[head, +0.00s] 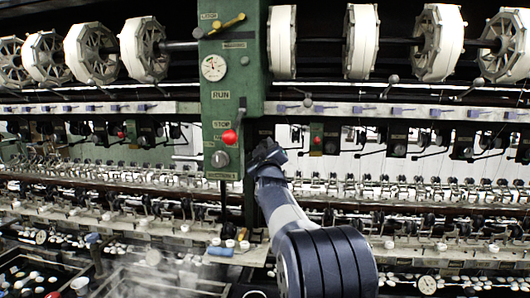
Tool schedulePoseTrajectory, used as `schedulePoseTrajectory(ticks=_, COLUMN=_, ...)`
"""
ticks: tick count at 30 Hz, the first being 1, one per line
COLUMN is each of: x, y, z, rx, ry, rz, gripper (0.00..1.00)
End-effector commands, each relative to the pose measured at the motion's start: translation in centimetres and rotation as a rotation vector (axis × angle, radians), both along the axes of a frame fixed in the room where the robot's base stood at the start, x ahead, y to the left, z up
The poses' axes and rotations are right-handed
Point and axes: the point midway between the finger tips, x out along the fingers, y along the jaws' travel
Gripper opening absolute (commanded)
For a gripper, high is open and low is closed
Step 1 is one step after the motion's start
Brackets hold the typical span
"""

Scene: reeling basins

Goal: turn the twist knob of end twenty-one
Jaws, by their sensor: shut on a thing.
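My gripper (266,153) is in the middle of the head view, just right of the lower part of the green control column. It is level with a row of dark units with small round knobs. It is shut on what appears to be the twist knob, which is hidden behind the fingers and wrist. I cannot read an end number or see which way the knob is turned. Similar dark units show to the right, one with a red button (317,141) and another beyond it (398,149).
White reels (361,41) hang above. Crowded reeling parts (430,190) lie below, with steaming basins (150,280) at lower left.

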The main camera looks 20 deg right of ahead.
Motion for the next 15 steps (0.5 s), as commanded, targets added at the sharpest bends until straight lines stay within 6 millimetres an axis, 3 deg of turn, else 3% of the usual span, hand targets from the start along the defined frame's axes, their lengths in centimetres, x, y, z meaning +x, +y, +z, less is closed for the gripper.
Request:
schedulePoseTrajectory(ticks=5, x=0.01, y=0.0, z=-0.01, rx=0.0, ry=0.001, rz=0.0, gripper=0.06)
schedulePoseTrajectory(ticks=6, x=0.01, y=0.0, z=-0.01, rx=0.0, ry=0.002, rz=0.0, gripper=0.32)
schedulePoseTrajectory(ticks=13, x=0.01, y=0.0, z=-0.01, rx=0.0, ry=0.002, rz=0.0, gripper=0.51)
schedulePoseTrajectory(ticks=15, x=0.01, y=0.0, z=-0.01, rx=0.0, ry=0.002, rz=0.0, gripper=0.51)
